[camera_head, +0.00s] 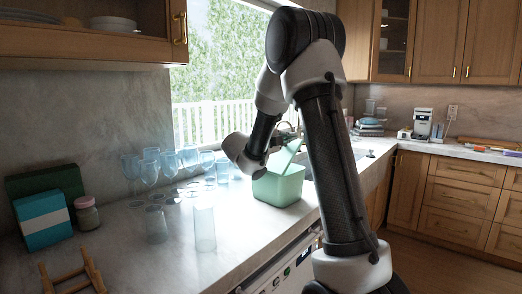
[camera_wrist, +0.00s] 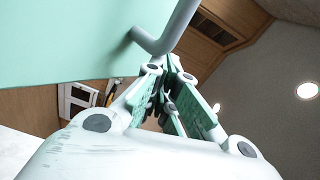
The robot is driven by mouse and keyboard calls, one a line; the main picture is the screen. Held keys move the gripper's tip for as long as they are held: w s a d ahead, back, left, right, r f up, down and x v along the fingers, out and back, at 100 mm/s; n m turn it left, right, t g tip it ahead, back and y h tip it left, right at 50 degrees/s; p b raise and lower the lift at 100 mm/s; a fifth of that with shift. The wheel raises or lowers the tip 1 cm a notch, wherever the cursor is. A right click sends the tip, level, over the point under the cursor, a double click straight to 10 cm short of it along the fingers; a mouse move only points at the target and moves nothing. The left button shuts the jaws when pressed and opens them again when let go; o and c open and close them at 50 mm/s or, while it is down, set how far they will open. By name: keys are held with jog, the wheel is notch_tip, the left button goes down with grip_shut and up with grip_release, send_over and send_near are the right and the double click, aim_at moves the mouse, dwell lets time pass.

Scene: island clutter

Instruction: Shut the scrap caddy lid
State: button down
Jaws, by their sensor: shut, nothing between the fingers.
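The mint-green scrap caddy (camera_head: 278,188) stands on the counter by the window, partly behind my arm. Its lid (camera_head: 292,153) is raised and tilted, standing open above the bin. In the wrist view a broad mint surface, seemingly the lid (camera_wrist: 75,40), fills the upper left, with a grey bent bar (camera_wrist: 168,32) at its edge. My gripper (camera_wrist: 165,70) is shut and empty, with its tips close to that bar. I cannot tell whether they touch. In the head view my gripper is beside the raised lid, mostly hidden by my arm.
Several clear glasses (camera_head: 165,165) crowd the counter left of the caddy, with a tall tumbler (camera_head: 204,228) nearer the front. A teal box (camera_head: 43,220), a jar (camera_head: 87,214) and a wooden rack (camera_head: 75,278) stand far left. A sink lies behind my arm.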

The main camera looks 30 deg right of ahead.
jog(key=shift+x, duration=2.65)
dwell(1.0)
jog(key=shift+v, duration=2.5)
jog(key=s+a+m+g+y, duration=0.2)
jog(key=s+m+g+y, duration=0.4)
jog(key=s+m, duration=1.55)
jog(key=s+a+f+m+t+y, duration=0.2)
jog(key=s+a+m+y, duration=0.3)
jog(key=a+m, duration=0.3)
jog(key=s+a+f+m+t+y, duration=0.3)
jog(key=s+a+f+m+y, duration=0.2)
jog(key=s+a+m, duration=0.3)
jog(key=a+m+y, duration=0.1)
jog(key=m, duration=0.2)
jog(key=shift+a+m, duration=0.2)
jog(key=shift+m, duration=0.15)
